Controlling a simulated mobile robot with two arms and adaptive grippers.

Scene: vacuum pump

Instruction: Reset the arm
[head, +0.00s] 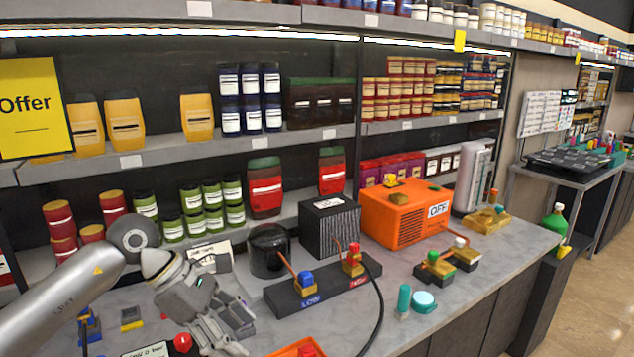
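My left arm enters from the left edge, and its grey gripper (238,335) hangs at the lower left over the marble-look counter (455,290). Its fingers appear spread apart, with nothing seen between them. It is in front of a dark base with blue and red valve handles (310,295), to the left of that base. My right gripper is not in view.
Behind the base stand a black cylinder (270,250), a black ribbed box (329,225) and an orange pump with an OFF label (405,215). A red button (182,342) and an orange tray (295,348) lie near the gripper. Stocked shelves (180,150) rise behind.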

